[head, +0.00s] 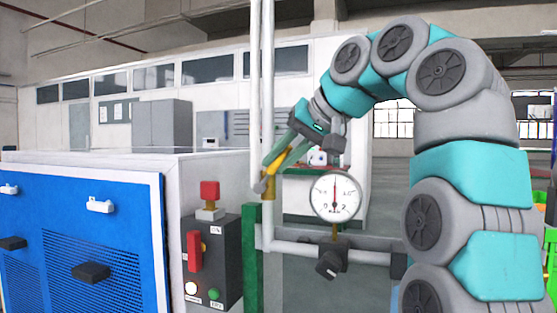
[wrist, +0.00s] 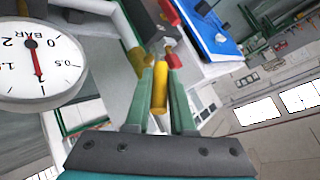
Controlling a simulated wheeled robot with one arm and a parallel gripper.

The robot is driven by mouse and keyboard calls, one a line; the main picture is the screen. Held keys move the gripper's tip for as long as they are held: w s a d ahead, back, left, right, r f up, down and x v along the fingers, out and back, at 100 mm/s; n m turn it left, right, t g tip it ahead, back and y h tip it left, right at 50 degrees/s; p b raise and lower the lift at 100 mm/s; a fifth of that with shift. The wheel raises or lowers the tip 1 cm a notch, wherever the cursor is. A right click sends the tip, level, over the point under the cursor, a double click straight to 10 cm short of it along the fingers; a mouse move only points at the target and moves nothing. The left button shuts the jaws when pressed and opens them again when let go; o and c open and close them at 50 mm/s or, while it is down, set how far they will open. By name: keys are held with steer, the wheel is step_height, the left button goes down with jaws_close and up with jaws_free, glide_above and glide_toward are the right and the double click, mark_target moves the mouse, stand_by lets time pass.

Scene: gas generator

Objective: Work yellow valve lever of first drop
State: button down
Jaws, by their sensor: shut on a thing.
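The yellow valve lever (head: 275,155) slants up and to the right from its valve on the thin white vertical pipe (head: 255,110). A yellow part of the valve body (head: 268,186) shows below it on the pipe. My gripper (head: 287,150) is at the lever's upper end. In the wrist view, the yellow lever (wrist: 160,88) lies between the two green fingers of my gripper (wrist: 162,95), which are shut on it. The fingers hide part of the lever's sides.
A round pressure gauge (head: 335,197) hangs close to the right of the pipe, with its red needle near 1. A dark valve knob (head: 332,262) sits below it. A control box (head: 212,260) with red switches and a blue panel (head: 80,240) stand to the left.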

steer(key=c, duration=0.8)
jaws_free()
steer(key=shift+o, duration=0.2)
